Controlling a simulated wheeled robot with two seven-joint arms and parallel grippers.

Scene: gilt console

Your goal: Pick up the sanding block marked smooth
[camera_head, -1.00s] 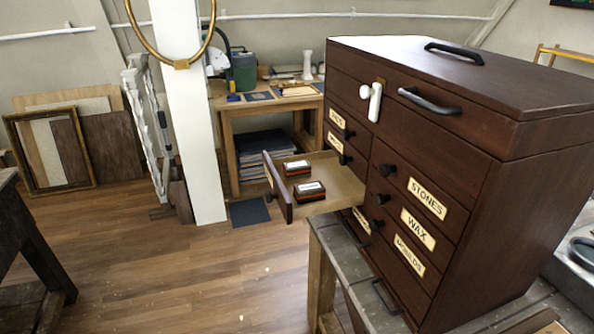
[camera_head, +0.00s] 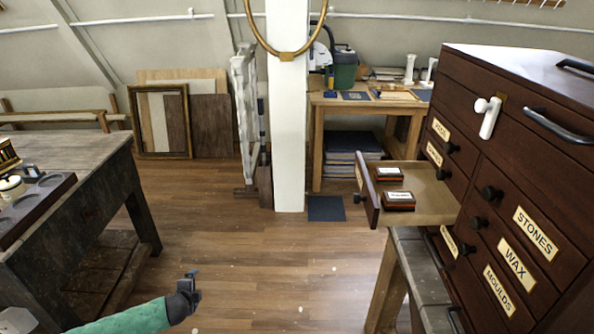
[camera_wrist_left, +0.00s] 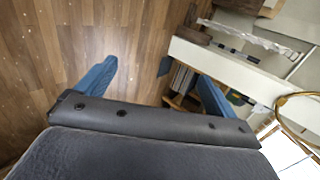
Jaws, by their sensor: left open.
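Two sanding blocks with white labels lie in the open drawer (camera_head: 436,206) of the dark wooden chest. One block (camera_head: 388,174) is farther back, the other block (camera_head: 399,201) is nearer. The label print is too small to read, so I cannot tell which is marked smooth. My left gripper (camera_head: 192,279) is low at the bottom left, over the floor and well away from the drawer. It is open and empty; its two blue fingers stand apart in the left wrist view (camera_wrist_left: 158,82). My right gripper is not in view.
The chest (camera_head: 480,122) stands on a grey bench (camera_head: 425,268) at the right; its open drawer juts out to the left. A white post (camera_head: 287,130) stands mid-view. A dark workbench (camera_head: 90,160) is at the left. The floor between is free.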

